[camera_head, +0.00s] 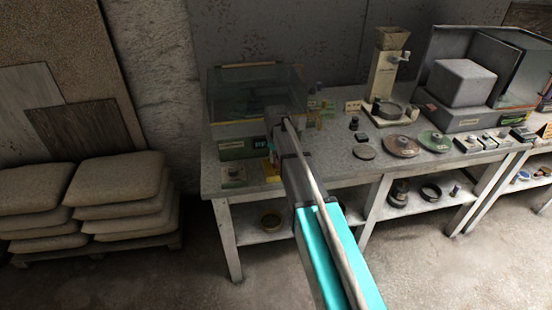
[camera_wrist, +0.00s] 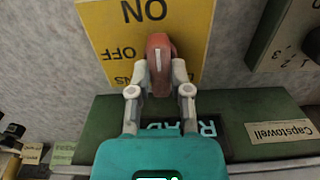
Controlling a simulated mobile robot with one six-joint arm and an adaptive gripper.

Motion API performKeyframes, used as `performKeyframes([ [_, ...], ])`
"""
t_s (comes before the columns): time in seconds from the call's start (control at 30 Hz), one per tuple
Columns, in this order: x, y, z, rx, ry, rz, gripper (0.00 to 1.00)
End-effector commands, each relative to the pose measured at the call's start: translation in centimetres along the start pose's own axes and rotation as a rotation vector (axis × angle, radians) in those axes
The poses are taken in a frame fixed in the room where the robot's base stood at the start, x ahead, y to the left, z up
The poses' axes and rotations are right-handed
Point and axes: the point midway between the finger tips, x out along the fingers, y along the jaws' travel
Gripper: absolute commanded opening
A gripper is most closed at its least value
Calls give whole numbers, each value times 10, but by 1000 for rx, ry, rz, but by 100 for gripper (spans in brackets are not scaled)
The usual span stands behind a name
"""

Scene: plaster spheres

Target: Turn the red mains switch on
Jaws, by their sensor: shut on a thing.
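The red mains switch (camera_wrist: 158,60) shows in the wrist view as a red knob with a pale line on it. It is mounted on a yellow plate (camera_wrist: 200,28) lettered ON and OFF, which appear upside down. My gripper (camera_wrist: 160,82) is closed around the knob, one finger on each side. The pale line points toward the ON lettering. In the head view my arm reaches to the left part of the bench, where the yellow plate (camera_head: 271,176) shows small; the knob is too small to make out there.
A green box (camera_wrist: 262,112) with a Capstowell label stands close by my gripper. A grey-green box with a dial (camera_wrist: 290,40) sits at the right of the wrist view. Discs, small boxes and a machine fill the bench (camera_head: 330,168) to the right. Stacked sacks (camera_head: 120,195) lie left.

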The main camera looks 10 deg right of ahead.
Motion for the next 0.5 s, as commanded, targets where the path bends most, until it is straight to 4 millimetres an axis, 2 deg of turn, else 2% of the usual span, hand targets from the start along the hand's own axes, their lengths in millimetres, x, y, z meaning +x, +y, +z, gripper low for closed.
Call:
performKeyframes([
  [0.13, 0, 0, 0, 2, 0, 0, 0],
  [0.17, 0, 0, 0, 2, 0, 0, 31],
  [0.3, 0, 0, 0, 1, 0, 0, 57],
  [0.33, 0, 0, 0, 0, 0, 0, 60],
  [0.5, 0, 0, 0, 0, 0, 0, 60],
])
